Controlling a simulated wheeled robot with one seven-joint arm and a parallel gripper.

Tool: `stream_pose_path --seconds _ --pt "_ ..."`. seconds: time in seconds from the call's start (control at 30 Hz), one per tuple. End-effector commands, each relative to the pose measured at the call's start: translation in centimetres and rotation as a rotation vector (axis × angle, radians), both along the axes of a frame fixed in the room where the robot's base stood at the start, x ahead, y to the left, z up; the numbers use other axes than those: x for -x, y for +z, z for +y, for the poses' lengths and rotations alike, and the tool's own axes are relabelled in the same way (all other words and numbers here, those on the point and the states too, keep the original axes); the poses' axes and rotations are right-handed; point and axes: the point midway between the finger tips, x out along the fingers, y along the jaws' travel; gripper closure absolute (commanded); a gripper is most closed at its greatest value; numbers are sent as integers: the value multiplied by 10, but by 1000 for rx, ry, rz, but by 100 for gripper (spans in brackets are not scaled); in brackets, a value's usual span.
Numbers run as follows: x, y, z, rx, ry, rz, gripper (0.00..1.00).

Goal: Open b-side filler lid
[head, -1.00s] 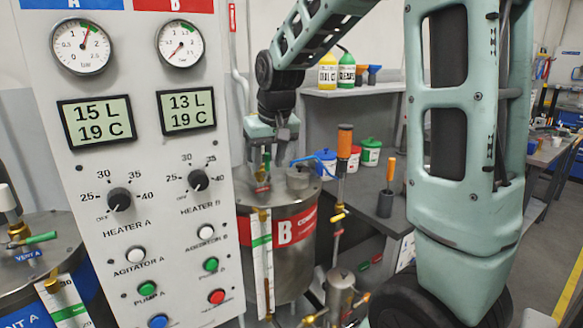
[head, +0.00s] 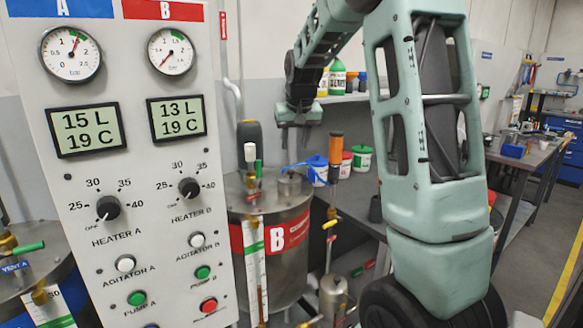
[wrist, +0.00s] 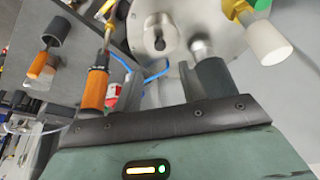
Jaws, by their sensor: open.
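The b-side tank (head: 290,235) is a steel drum with a red "B" label, right of the control panel.
A dark upright cylinder (head: 249,140) and a white-capped valve (head: 250,153) stand on the tank's top. An orange-handled tool (head: 335,150) rises right of the tank. The control panel (head: 130,230) stands left. A bench with tubs (head: 360,158) is behind.

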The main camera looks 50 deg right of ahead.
Motion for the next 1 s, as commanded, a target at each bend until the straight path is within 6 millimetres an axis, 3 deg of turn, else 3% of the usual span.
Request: stream_pose_path --seconds 0.2,0.5,0.93,1.0 --pt "-14 -44 -10 -2 0 5 59" --pt "-28 -85 -21 -1 0 2 59" --pt "-32 -95 -23 1 0 -1 59" --pt "-32 -95 -23 1 0 -1 76"
